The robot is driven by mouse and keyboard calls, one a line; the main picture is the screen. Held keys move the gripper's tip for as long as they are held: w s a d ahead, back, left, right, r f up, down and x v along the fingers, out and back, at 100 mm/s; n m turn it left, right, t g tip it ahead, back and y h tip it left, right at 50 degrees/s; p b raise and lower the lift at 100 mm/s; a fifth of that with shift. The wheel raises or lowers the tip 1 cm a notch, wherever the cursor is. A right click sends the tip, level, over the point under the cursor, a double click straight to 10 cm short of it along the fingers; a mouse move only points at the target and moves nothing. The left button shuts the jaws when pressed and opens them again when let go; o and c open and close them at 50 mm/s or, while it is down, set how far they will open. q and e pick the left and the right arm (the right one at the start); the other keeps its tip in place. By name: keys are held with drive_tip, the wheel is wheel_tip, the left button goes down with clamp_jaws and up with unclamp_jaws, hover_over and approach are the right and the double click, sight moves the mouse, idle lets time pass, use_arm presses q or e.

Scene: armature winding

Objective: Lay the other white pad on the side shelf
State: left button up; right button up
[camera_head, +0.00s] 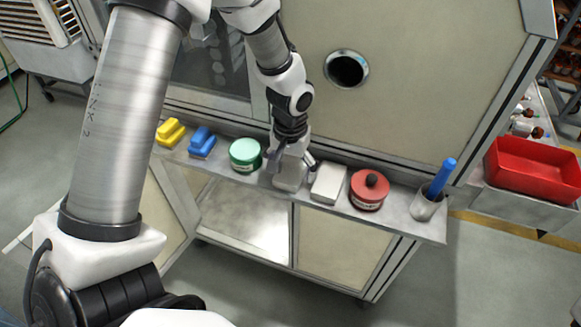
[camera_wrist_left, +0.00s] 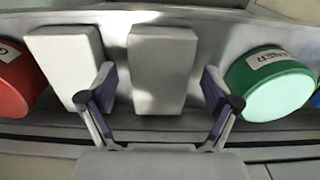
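In the left wrist view the first pad (camera_wrist_left: 161,68) sits between the two fingers of my left gripper (camera_wrist_left: 160,84). The fingers are apart, with a small gap on each side of the pad. The second pad (camera_wrist_left: 66,62) is outside the fingers, close to one of them. My right gripper is not in view.
The shelf also holds a yellow block (camera_head: 170,132), a blue block (camera_head: 202,142), a green tin (camera_head: 245,154), a red tin (camera_head: 368,190) and a metal cup (camera_head: 424,206) with a blue-handled tool (camera_head: 440,178). A machine panel (camera_head: 420,90) rises behind. A red bin (camera_head: 535,170) stands right.

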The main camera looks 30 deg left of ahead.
sight(291, 171)
use_arm(q)
drive_tip(key=shift+r, duration=0.3)
wheel_tip(291, 171, up, 12)
drive_tip(key=b, duration=0.1)
drive_tip(key=shift+f, duration=0.15)
